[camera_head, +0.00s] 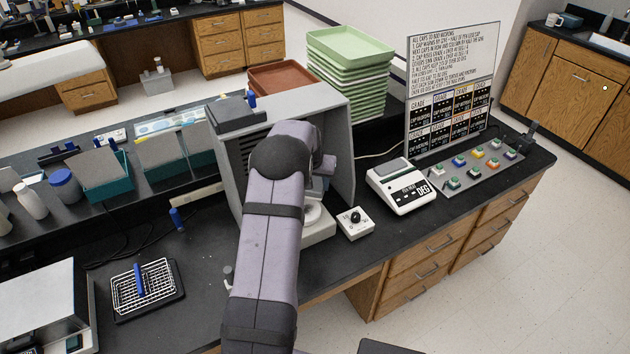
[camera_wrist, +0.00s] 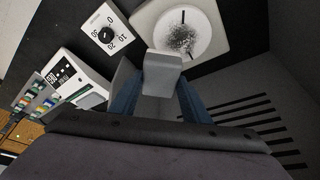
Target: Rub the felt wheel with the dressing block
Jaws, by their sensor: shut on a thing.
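My gripper (camera_wrist: 160,92) shows its two blue fingers closed on a pale grey dressing block (camera_wrist: 163,63). The felt wheel (camera_wrist: 188,37) is a white disc with a dark speckled patch and a dark mark near its rim. It lies just beyond the block in the wrist view, and the block's top edge meets the wheel's lower edge in the picture. I cannot tell whether they touch. In the head view the wheel (camera_head: 312,213) shows partly inside the grey hood (camera_head: 341,120), beside my arm. My arm hides most of the gripper there.
A white dial box (camera_head: 355,224) stands right of the hood, with a scale (camera_head: 402,188) beyond it. A panel of coloured caps (camera_head: 480,165) lies farther right. The slotted hood wall (camera_wrist: 255,110) is close on the right in the wrist view. A wire rack (camera_head: 145,285) stands front left.

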